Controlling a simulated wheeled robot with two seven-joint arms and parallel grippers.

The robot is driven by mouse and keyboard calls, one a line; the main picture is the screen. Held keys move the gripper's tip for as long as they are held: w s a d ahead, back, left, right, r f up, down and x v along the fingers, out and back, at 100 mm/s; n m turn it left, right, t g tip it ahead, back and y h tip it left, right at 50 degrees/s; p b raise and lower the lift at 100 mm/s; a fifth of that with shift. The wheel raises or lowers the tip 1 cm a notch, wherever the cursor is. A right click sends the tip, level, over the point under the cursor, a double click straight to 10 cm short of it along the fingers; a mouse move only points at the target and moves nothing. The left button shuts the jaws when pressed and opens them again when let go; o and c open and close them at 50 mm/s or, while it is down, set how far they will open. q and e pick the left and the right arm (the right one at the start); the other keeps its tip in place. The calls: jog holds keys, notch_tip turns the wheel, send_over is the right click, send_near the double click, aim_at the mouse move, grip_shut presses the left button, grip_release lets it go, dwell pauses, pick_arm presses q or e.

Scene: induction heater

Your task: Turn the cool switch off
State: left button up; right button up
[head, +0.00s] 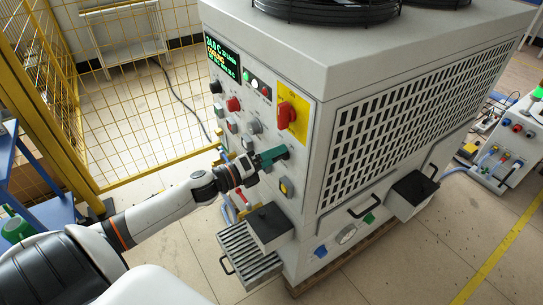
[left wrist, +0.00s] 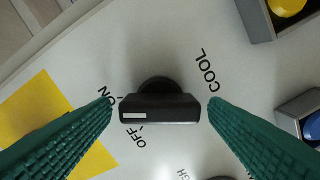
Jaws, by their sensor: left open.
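The cool switch (left wrist: 160,108) is a black bar knob on the pale panel, in the middle of the left wrist view. The word COOL is printed to its right, and ON and OFF to its left. Its white mark is at its left end, near both ON and OFF. My left gripper (left wrist: 160,118) is open, with one green finger on each side of the knob; contact cannot be told. In the head view my left gripper (head: 272,157) is at the cabinet's front panel and hides the switch. My right gripper is not in view.
The cabinet (head: 310,60) carries a lit display (head: 223,55), a red rotary switch on a yellow plate (head: 287,115), and several other knobs and buttons. A yellow mesh fence (head: 120,90) stands at the left.

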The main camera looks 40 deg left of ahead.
pick_arm(q)
jog(key=shift+c, duration=0.2)
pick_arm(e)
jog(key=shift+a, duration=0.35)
pick_arm(q)
jog(key=c, duration=1)
jog(key=shift+o, duration=0.2)
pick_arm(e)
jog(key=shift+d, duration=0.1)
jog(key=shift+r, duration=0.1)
pick_arm(q)
jog(key=n+p, duration=0.3)
jog(key=n, duration=0.3)
jog(key=n+p, duration=0.4)
jog(key=n, duration=0.1)
jog(key=shift+f+n, duration=0.2)
jog(key=shift+n, duration=0.2)
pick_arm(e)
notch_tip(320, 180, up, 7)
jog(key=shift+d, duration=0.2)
pick_arm(q)
jog(key=shift+f+n, duration=0.1)
jog(key=shift+n, duration=0.2)
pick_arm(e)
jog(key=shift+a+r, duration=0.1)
